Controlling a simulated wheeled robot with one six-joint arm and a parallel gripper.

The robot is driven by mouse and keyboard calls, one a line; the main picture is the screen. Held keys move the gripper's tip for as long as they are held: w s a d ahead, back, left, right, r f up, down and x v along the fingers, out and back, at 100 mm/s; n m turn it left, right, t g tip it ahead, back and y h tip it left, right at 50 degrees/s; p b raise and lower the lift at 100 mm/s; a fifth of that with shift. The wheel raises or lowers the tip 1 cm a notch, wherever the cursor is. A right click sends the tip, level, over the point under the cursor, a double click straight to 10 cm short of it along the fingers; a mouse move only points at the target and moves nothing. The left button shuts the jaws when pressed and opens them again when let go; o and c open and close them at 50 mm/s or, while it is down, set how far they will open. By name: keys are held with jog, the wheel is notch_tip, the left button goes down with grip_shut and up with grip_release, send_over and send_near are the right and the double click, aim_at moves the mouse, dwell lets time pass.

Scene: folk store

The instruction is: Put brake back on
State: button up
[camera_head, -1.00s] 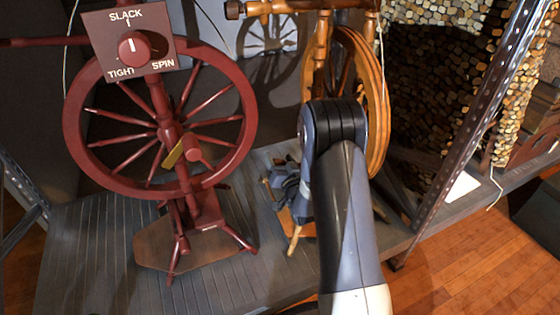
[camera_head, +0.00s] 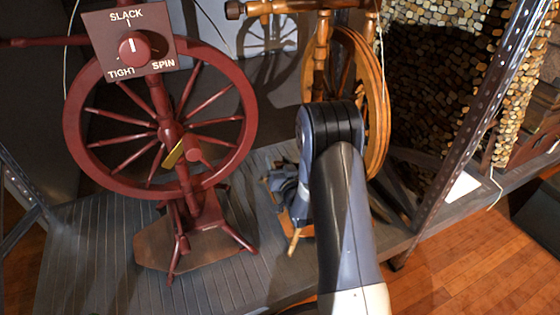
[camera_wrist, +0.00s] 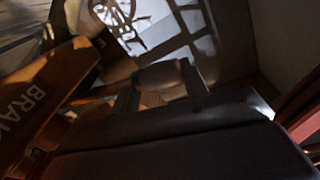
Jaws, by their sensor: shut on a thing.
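My gripper (camera_head: 284,180) is low beside the golden-brown wooden spinning wheel (camera_head: 374,110), partly hidden by my arm in the head view. In the wrist view my gripper (camera_wrist: 160,84) is shut on a small dim piece (camera_wrist: 160,72) between its fingers; its exact shape is hard to tell. A brown wooden part lettered "BRAK" (camera_wrist: 35,100), cut off by the frame edge, is left of the fingers. In the head view a tan wooden stick (camera_head: 295,240) shows just below my gripper.
A dark red spinning wheel (camera_head: 245,125) stands at left on the grey slatted platform (camera_head: 90,245). Its dial plate (camera_head: 165,45) reads SLACK, TIGHT and SPIN. A slanted metal post (camera_head: 470,130) and stacked log ends (camera_head: 430,45) are at right. Wooden floor (camera_head: 470,265) lies beyond the platform edge.

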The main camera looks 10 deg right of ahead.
jog(key=shift+a+f+n, duration=0.15)
jog(key=shift+f+n, duration=0.45)
jog(key=shift+n, duration=0.35)
jog(key=shift+a+f+n, duration=0.1)
jog(key=shift+f+n, duration=0.5)
jog(key=shift+n, duration=0.35)
jog(key=o, duration=1.4)
jog(key=s+d+p, duration=0.1)
jog(key=s+p, duration=0.1)
jog(key=s, duration=0.9)
jog(key=shift+p, duration=0.3)
jog(key=shift+w+d, duration=0.1)
